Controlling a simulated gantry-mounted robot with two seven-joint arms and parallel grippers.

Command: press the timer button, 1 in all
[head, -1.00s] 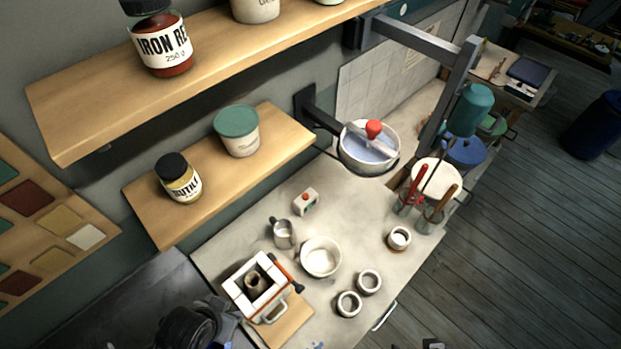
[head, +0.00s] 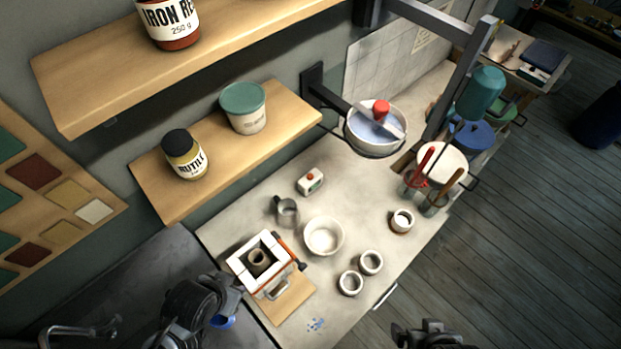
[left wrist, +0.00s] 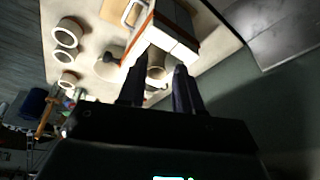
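The timer (head: 310,181) is a small white box with a red button on top and a green patch on its front. It stands on the pale worktop (head: 345,190) below the lower shelf. My left gripper (left wrist: 158,88) has its two dark fingers apart with nothing between them, and the kiln lies beyond them in the left wrist view. In the head view my left arm (head: 195,310) is at the lower left, well short of the timer. My right arm's end (head: 430,335) shows at the bottom edge, far from the timer; its fingers are not clear.
Small pots (head: 371,262) are on the right. The lower shelf (head: 225,160) overhangs behind.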

